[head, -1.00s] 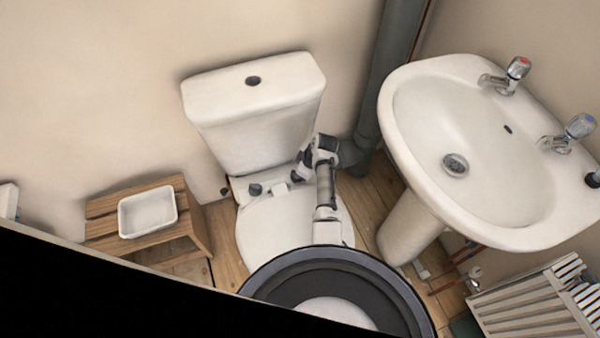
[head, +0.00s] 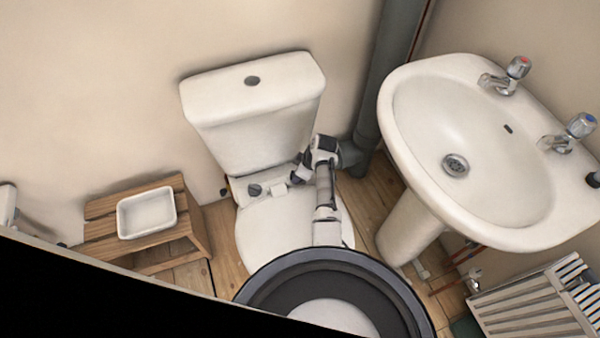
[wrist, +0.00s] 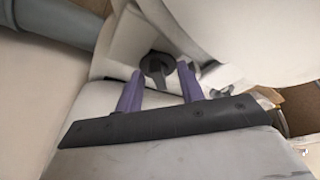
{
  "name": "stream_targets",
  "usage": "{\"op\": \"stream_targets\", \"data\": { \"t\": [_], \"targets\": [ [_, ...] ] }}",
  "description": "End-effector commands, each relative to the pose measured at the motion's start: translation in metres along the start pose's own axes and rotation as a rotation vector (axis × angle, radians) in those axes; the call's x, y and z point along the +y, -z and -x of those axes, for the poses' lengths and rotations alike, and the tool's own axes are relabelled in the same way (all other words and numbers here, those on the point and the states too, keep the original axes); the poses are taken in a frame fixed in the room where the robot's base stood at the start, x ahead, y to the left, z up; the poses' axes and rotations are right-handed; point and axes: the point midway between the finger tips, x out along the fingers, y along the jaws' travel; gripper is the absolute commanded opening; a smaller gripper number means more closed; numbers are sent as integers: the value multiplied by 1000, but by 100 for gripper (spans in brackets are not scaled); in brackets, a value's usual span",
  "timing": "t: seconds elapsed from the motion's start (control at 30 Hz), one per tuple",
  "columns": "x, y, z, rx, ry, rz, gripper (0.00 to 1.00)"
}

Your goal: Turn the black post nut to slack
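The black post nut (wrist: 157,66) is a dark round knob at the back of the white toilet pan in the wrist view. In the head view a dark knob (head: 255,190) shows behind the toilet seat, below the cistern. My gripper (wrist: 160,72) has two purple fingers standing apart. The nut appears between and just beyond their tips; I cannot tell whether either finger touches it. In the head view my arm reaches over the right of the toilet, with its wrist at the back of the seat. The fingers are too small to make out there.
The cistern (head: 255,105) rises behind the pan. A grey soil pipe (head: 385,80) and a basin (head: 480,150) stand to the right. A wooden stool (head: 130,195) with a white tray (head: 172,208) is at left. A slatted radiator (head: 535,305) is at lower right.

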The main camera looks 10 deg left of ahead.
Motion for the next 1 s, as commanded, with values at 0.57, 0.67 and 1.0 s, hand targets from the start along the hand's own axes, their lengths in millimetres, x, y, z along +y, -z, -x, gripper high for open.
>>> {"op": "stream_targets", "data": {
  "t": [0.57, 0.67, 1.0],
  "targets": [
    [1, 0, 84, 3, -6, 0, 38],
    [1, 0, 105, 2, -4, 0, 38],
    [0, 0, 138, 0, -1, 0, 38]
  ]
}}
